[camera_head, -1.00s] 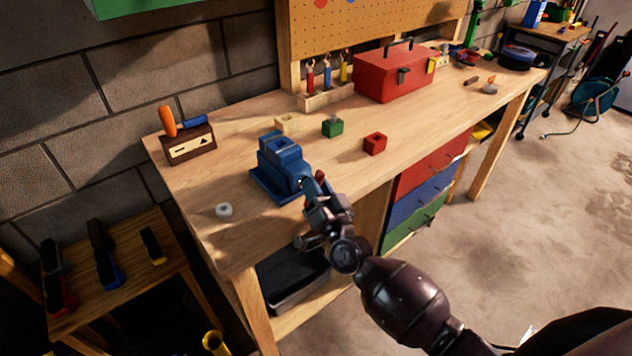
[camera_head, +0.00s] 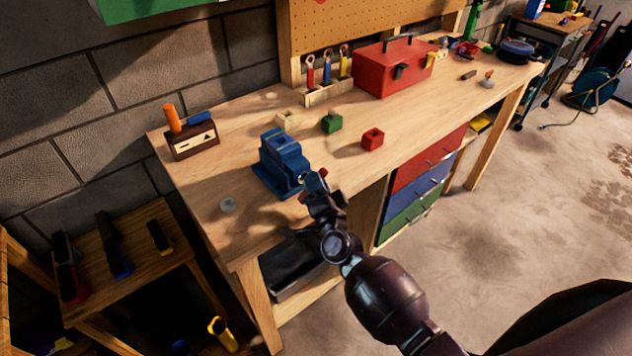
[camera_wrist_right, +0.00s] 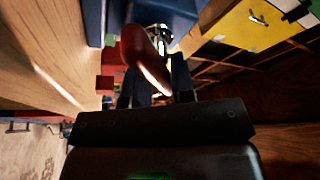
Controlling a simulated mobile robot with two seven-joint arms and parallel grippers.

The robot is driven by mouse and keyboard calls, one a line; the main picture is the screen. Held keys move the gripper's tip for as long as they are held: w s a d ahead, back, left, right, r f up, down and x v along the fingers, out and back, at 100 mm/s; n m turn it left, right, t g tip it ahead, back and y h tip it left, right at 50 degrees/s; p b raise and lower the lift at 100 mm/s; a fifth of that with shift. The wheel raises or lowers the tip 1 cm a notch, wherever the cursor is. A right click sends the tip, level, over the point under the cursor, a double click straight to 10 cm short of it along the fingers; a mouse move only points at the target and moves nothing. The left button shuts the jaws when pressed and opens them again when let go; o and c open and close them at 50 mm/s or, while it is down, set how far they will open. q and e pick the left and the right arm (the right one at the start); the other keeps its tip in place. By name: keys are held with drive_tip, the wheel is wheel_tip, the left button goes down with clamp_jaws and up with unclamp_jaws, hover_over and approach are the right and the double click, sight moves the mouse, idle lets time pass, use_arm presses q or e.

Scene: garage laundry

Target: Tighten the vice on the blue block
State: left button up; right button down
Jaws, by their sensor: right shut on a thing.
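The blue vice (camera_head: 283,160) stands on the workbench near its front left edge. The blue block cannot be told apart from the vice's blue body in the head view. My right gripper (camera_head: 314,185) is at the front of the vice, shut on its red-ended handle (camera_head: 323,174). In the right wrist view the red handle (camera_wrist_right: 140,45) lies between the dark fingers, with the blue vice body (camera_wrist_right: 165,12) just beyond. My fingers partly hide the handle and screw. My left gripper is not in view.
A green block (camera_head: 331,123) and a red block (camera_head: 372,138) sit right of the vice on the workbench (camera_head: 235,235). A red toolbox (camera_head: 392,70) stands farther back. Drawers (camera_head: 425,185) are below the bench top.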

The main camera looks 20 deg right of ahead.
drive_tip(key=shift+s+d+f, duration=0.1)
drive_tip(key=shift+d+f, duration=0.05)
drive_tip(key=shift+f, duration=0.05)
idle(0.9)
drive_tip(key=c, duration=1.3)
unclamp_jaws()
drive_tip(key=shift+c, duration=0.2)
drive_tip(key=shift+o, duration=1.1)
drive_tip(key=shift+s+d+r, duration=0.1)
drive_tip(key=shift+r, duration=0.05)
drive_tip(key=b+v, duration=0.1)
drive_tip(key=v, duration=0.9)
drive_tip(key=shift+s, duration=0.35)
